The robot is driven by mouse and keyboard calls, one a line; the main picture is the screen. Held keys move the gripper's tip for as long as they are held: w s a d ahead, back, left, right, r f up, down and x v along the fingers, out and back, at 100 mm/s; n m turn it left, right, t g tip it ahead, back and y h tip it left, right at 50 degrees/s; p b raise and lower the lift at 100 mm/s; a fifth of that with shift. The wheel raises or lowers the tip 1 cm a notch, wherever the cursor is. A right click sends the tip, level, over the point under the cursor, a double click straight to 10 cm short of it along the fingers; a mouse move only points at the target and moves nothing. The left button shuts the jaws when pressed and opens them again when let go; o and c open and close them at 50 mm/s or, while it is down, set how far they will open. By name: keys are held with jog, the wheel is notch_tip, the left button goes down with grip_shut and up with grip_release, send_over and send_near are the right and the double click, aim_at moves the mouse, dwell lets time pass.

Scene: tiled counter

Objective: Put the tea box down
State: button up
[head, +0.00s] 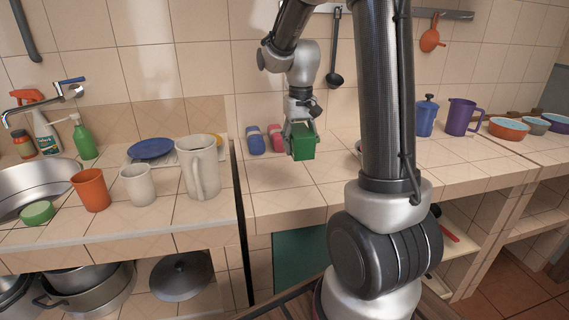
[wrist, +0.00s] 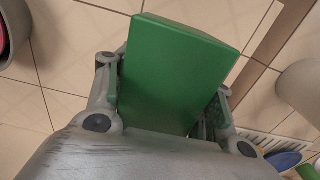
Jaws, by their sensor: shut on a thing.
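The tea box is a green box (head: 303,148) in the middle of the head view, over the tiled counter. It fills the centre of the wrist view (wrist: 175,75), between the two fingers. My gripper (head: 299,132) is shut on it, with a finger on each side. The box is upright or nearly so in the head view. I cannot tell whether its underside touches the counter tiles (head: 275,190) or is a little above them.
A blue container (head: 255,141) and a pink one (head: 275,138) stand left of the box near the wall. A white pitcher (head: 200,167) stands on the left counter, across a gap. The counter in front of the box is bare. My arm hides part of the counter to the right.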

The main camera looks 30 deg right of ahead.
send_over(298, 180)
notch_tip(298, 180, down, 6)
jog(key=shift+w+f, duration=0.1)
jog(key=shift+f, duration=1.8)
jog(key=shift+f, duration=0.2)
jog(key=o, duration=1.1)
